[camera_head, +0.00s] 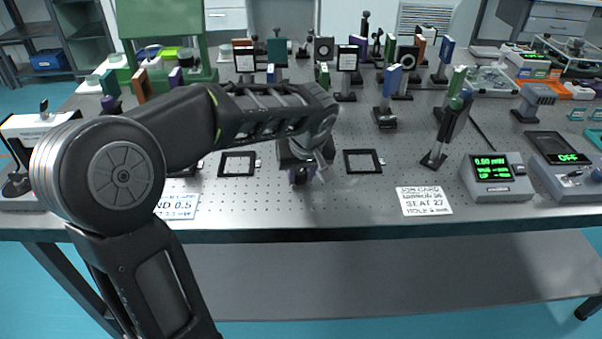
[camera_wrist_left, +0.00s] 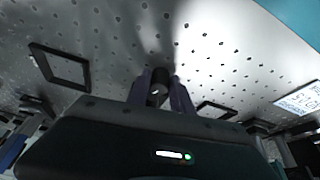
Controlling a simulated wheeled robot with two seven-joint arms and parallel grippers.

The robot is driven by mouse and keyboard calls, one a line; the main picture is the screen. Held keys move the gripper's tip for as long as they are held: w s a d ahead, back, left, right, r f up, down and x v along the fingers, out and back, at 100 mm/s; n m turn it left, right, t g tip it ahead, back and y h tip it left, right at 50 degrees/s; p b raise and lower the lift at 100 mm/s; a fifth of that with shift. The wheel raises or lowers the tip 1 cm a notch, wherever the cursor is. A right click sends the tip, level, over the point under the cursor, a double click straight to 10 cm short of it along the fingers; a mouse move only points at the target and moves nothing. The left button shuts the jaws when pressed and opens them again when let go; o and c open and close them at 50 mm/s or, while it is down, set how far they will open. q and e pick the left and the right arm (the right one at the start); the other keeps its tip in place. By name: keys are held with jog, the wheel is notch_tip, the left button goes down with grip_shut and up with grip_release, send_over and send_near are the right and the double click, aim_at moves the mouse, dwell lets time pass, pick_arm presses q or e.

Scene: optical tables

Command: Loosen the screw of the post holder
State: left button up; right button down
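My left gripper (camera_head: 302,177) points down at the near middle of the perforated table, under the wrist of my left arm. In the left wrist view its two dark purple fingers (camera_wrist_left: 161,80) stand a short gap apart. A small dark round part (camera_wrist_left: 158,91) with a light mark sits between them. It may belong to the post holder, but its body is hidden. I cannot tell whether the fingers press on it. In the head view the gripper and wrist cover that spot. My right gripper is not in view.
Black square frames lie left (camera_head: 237,164) and right (camera_head: 362,161) of the gripper. Printed cards lie near the front edge (camera_head: 178,206) and farther right (camera_head: 423,200). A tilted post (camera_head: 447,132), a meter with green digits (camera_head: 497,178) and several mounted optics (camera_head: 387,95) stand around.

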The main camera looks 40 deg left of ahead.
pick_arm(q)
grip_shut()
jog(key=shift+m+h, duration=0.3)
jog(key=shift+m, duration=0.5)
jog(key=shift+o, duration=2.3)
grip_release()
jog(key=v, duration=0.8)
jog(key=shift+s+f, duration=0.1)
jog(key=shift+f, duration=0.05)
